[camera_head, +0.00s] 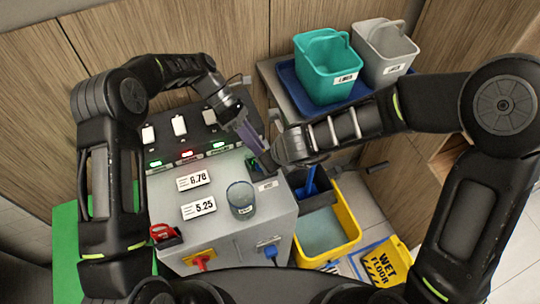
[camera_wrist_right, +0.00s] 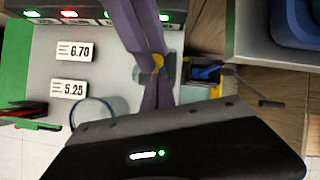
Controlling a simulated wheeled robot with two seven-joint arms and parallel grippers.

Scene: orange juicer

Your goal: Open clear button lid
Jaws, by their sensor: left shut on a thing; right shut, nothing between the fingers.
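A small clear lid, seen as a see-through grey block in the right wrist view (camera_wrist_right: 173,66), sits at the machine's (camera_head: 222,240) right edge with something yellow beside it. In the head view it is mostly hidden by my grippers. My left gripper (camera_head: 262,151) reaches down from the upper left. Its long purple-grey fingers are shut at the lid; the exact contact is hard to see. My right gripper (camera_wrist_right: 162,82) comes from the right, shut and empty, its tips close beside the left fingertips.
A clear glass (camera_head: 241,199) stands on the machine top near two price cards. A yellow mop bucket (camera_head: 345,240) stands on the floor to the right. A teal bucket (camera_head: 322,70) and a grey bucket (camera_head: 388,48) stand on a blue tray (camera_head: 312,98) behind my right arm.

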